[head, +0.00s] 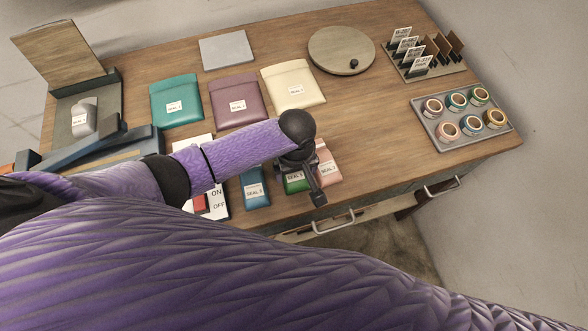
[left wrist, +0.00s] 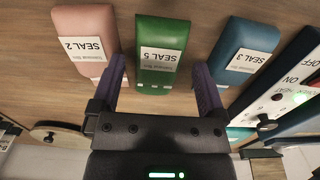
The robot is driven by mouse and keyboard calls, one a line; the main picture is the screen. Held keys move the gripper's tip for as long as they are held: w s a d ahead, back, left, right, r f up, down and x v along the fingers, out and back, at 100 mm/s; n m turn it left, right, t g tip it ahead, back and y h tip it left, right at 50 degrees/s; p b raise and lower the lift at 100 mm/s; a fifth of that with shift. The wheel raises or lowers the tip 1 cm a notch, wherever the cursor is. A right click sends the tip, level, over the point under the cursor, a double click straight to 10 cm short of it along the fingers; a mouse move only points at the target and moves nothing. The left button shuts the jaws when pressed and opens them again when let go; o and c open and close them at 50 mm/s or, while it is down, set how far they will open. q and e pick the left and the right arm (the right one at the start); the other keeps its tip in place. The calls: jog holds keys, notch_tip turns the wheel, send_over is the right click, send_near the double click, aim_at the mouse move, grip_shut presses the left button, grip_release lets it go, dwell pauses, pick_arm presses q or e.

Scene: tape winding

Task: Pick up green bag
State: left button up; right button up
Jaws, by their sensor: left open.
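The green bag (head: 294,183) lies on the table near its front edge, mostly covered by my left gripper (head: 306,180) in the head view. In the left wrist view the green bag (left wrist: 164,48) shows clearly, with a white label reading SEAL 5. My left gripper (left wrist: 160,80) is open, with its fingers on either side of the bag's labelled end. I cannot tell whether the fingers touch it. My right gripper is not in view.
A pink bag (left wrist: 90,40) and a blue bag (left wrist: 244,58) lie close on either side. A switch panel (head: 208,203) is beside the blue bag. Larger teal (head: 176,100), purple (head: 238,100) and cream (head: 292,84) pouches lie behind. A tray of tape rolls (head: 465,116) stands right.

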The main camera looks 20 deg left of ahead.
aim_at(295, 177)
pick_arm(q)
notch_tip(295, 177, down, 4)
jog(key=shift+r+b, duration=0.15)
jog(key=shift+b, duration=0.4)
jog(key=shift+r, duration=0.1)
